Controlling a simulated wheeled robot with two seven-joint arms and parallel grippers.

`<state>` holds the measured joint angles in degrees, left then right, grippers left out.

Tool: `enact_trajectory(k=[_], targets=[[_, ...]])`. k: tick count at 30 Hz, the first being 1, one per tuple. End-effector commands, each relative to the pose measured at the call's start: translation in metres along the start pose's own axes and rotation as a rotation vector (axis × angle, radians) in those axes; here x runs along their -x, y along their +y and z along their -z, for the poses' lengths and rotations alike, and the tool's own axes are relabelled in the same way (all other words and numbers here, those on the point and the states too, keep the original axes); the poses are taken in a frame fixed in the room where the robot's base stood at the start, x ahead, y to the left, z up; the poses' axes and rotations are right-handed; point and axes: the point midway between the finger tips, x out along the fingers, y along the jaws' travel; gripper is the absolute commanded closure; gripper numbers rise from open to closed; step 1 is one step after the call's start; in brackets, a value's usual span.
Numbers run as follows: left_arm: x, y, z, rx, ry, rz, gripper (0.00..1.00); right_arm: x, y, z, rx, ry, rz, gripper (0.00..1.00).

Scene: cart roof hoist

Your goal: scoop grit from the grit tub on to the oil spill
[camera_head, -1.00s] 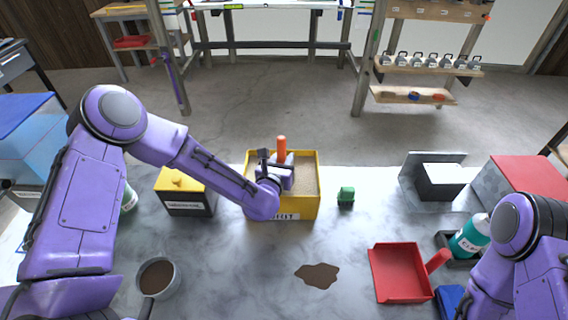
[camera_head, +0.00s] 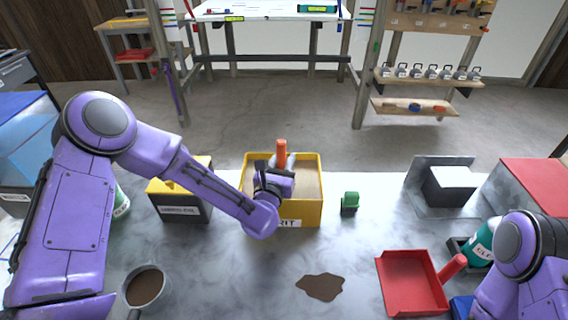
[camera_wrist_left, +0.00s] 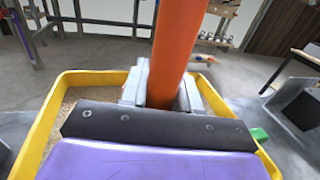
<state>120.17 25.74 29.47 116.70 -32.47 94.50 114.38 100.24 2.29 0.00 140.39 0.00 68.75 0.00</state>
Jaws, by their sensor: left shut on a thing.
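The yellow grit tub (camera_head: 312,216) stands on the marbled worktop, with tan grit (camera_head: 308,184) inside. My left gripper (camera_head: 281,162) is over the tub, shut on an upright orange handle (camera_head: 281,151). In the left wrist view the orange handle (camera_wrist_left: 178,45) stands between the two fingers, and the tub's yellow rim (camera_wrist_left: 98,77) surrounds the gripper. The scoop's lower end is hidden behind my gripper and the tub. The dark brown oil spill (camera_head: 320,287) lies flat on the worktop in front of the tub. My right arm shows at the lower right; its gripper is out of view.
A red dustpan (camera_head: 408,282) lies right of the spill, near a teal bottle (camera_head: 480,243). A green object (camera_head: 349,204) stands right of the tub. A yellow-lidded black box (camera_head: 180,207) is left of it, and a cup of brown stuff (camera_head: 147,286) at front left.

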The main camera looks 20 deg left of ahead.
Motion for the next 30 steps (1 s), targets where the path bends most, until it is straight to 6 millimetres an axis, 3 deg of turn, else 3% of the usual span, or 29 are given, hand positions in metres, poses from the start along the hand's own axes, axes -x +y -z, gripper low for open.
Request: enact_trajectory(k=[30], targets=[[0.004, -0.001, -0.073, 0.000, 0.005, 0.001, 0.99, 0.047, 0.004, 0.019, 0.000, 0.001, 0.000, 0.57]])
